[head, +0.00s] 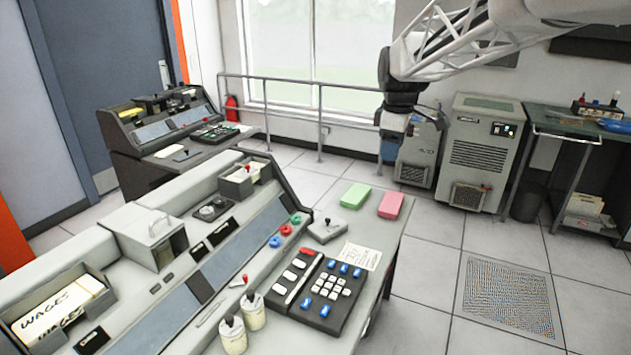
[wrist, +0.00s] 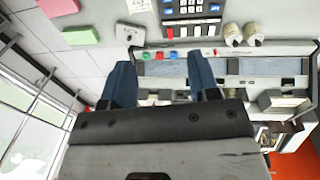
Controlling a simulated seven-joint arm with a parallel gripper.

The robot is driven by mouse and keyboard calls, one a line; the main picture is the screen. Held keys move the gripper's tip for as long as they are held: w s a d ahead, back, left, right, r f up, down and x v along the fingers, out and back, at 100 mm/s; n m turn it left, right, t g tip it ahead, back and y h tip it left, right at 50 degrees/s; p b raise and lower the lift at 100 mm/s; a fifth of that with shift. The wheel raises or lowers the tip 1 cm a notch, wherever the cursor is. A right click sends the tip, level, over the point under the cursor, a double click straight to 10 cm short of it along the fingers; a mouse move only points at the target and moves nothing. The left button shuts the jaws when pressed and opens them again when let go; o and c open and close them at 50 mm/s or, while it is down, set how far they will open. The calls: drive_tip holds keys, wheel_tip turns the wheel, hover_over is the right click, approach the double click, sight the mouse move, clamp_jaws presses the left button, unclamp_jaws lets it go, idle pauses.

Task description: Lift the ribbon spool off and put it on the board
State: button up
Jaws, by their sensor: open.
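A dark round part that looks like the ribbon spool (head: 212,208) sits on the grey console's upper ledge (head: 150,285) in the head view. I cannot make it out surely in the wrist view, where my gripper hides part of the ledge. My gripper (head: 392,152) hangs high at the right, well apart from the spool. The wrist view shows its two blue fingers (wrist: 162,68) spread with nothing between them. I cannot tell which surface is the board; a long blue-grey sloped panel (head: 240,255) runs along the console.
A keypad (head: 327,289), two cream pots (head: 252,308), small coloured rings (head: 275,241) and a grey lever box (head: 325,228) crowd the console. Green (head: 356,195) and pink (head: 391,205) blocks lie at its far end. A box of cards (head: 62,310) stands front left. A railing (head: 320,100) runs behind.

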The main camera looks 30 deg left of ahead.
drive_tip(key=w+a+f+n, duration=0.1)
drive_tip(key=w+a+n, duration=0.1)
drive_tip(key=a, duration=0.4)
drive_tip(key=w+a+f+n, duration=0.2)
drive_tip(key=a, duration=0.5)
drive_tip(key=n+g, duration=0.1)
drive_tip(key=n, duration=1.2)
hover_over(220, 200)
drive_tip(key=shift+h, duration=0.3)
drive_tip(key=f, duration=1.2)
drive_tip(key=d+f, duration=0.1)
drive_tip(key=f, duration=0.6)
drive_tip(key=shift+f, duration=0.1)
drive_tip(key=shift+s+a+f, duration=0.2)
drive_tip(key=shift+a, duration=0.15)
drive_tip(key=shift+f, duration=0.1)
drive_tip(key=shift+f, duration=1.15)
drive_tip(key=shift+f, duration=0.1)
